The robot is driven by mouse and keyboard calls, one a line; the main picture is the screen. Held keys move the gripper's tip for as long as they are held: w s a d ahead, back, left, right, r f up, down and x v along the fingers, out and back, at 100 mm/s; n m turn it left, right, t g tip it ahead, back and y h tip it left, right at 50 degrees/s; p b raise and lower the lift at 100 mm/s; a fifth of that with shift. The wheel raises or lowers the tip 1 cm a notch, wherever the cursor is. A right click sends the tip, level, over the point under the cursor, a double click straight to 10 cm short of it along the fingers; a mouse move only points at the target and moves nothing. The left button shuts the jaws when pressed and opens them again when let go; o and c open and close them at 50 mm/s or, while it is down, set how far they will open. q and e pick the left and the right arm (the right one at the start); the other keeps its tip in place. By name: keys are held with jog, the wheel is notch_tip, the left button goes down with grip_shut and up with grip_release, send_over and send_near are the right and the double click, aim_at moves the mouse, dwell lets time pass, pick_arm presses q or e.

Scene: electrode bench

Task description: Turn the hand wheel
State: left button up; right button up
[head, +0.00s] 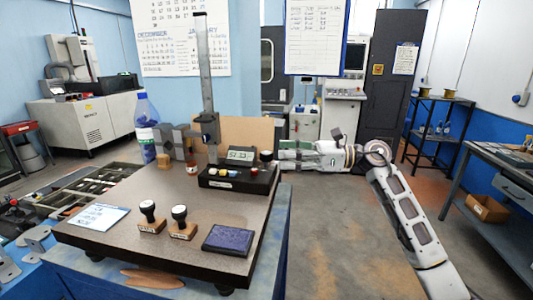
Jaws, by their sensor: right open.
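A height gauge stands on a dark granite plate (105,237), with a tall upright column (204,65) and a slider on it. Its black base (225,180) has coloured buttons and a small display (241,154). A small round black knob (266,156) at the right end of the base looks like the hand wheel. My right gripper (283,155) comes in from the right, pointing left. It is open, close to the right of the knob; I cannot tell whether it touches. My left gripper is not in view.
A tray of small parts (85,186) lies left.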

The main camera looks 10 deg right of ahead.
aim_at(266, 152)
jog(key=shift+x, duration=2.95)
jog(key=c, duration=1)
